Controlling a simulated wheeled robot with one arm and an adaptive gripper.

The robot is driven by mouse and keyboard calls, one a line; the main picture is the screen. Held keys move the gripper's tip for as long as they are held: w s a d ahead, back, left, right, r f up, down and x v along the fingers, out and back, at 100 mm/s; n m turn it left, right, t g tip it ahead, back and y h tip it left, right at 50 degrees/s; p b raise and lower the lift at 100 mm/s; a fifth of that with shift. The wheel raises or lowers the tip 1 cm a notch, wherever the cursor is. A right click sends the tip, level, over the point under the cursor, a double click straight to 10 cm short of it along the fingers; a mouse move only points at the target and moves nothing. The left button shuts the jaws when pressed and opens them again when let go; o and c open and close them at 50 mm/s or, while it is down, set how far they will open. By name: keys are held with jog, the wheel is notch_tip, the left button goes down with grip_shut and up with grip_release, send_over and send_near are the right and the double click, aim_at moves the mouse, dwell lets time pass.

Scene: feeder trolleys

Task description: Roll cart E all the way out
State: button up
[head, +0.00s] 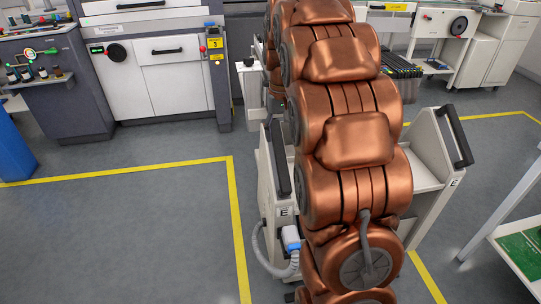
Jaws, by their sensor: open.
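Cart E (430,195) is a pale trolley with a tray between two side walls, each marked "E". It has a black handle on the left wall (279,158) and another on the right wall (455,135). My copper arm crosses in front of it and hides its middle. A grey hose with a blue-collared connector (291,243) hangs at its left front corner. My gripper is not in view; the arm runs up past the top edge of the picture.
White machines (150,65) stand behind on the left, and another white machine (445,20) at the back right. Yellow floor lines (236,215) run left and right of the cart. A rack with green boards (522,250) stands at right. Floor at left front is clear.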

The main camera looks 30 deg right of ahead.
aim_at(279, 149)
jog(key=shift+w+d+f, duration=0.1)
jog(key=shift+w+f, duration=0.1)
jog(key=shift+w, duration=0.1)
jog(key=shift+f, duration=3.9)
grip_shut()
